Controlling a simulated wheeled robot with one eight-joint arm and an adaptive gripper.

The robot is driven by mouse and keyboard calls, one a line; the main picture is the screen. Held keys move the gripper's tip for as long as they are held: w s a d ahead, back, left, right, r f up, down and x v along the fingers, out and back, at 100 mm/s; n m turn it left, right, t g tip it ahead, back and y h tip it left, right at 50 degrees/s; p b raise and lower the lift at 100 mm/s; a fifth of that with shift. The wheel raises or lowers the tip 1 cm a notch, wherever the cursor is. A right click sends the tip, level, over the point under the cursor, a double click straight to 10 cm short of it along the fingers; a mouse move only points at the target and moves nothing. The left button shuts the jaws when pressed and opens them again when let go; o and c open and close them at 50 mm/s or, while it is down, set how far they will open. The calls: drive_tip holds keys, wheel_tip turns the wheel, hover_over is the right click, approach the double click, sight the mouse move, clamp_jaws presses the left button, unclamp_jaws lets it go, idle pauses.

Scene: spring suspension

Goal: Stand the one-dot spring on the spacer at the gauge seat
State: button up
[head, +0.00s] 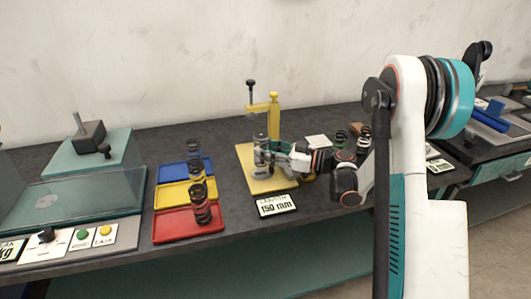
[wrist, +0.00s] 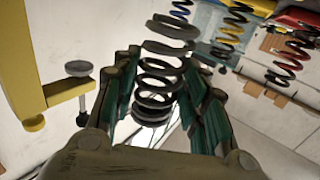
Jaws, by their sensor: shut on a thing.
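My gripper (head: 267,151) is at the gauge, reaching in from the right, with its green fingers closed around a dark coil spring. The held spring (wrist: 155,92) runs between the fingers in the wrist view, with a wider grey coil or ring at one end. Its dot marking cannot be made out. The gauge (head: 273,115) has a yellow post and arm above a yellow base plate (head: 280,184). In the head view the held spring (head: 260,153) is over the plate, below the gauge arm. The spacer cannot be told apart, and contact at the spring's foot is unclear.
Red (head: 178,226), yellow (head: 171,195) and blue (head: 171,172) trays with dark springs stand left of the gauge. A "150 mm" display (head: 277,206) lies in front of it. More springs (head: 341,140) stand to the right behind my arm. A teal press (head: 85,190) is far left.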

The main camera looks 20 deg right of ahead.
drive_tip(key=shift+f, duration=0.5)
drive_tip(key=o, duration=1.3)
drive_tip(key=shift+o, duration=0.2)
drive_tip(key=shift+s, duration=0.1)
drive_tip(key=shift+r, duration=0.2)
drive_tip(key=p+v, duration=0.4)
drive_tip(key=v, duration=0.8)
drive_tip(key=shift+r, duration=0.35)
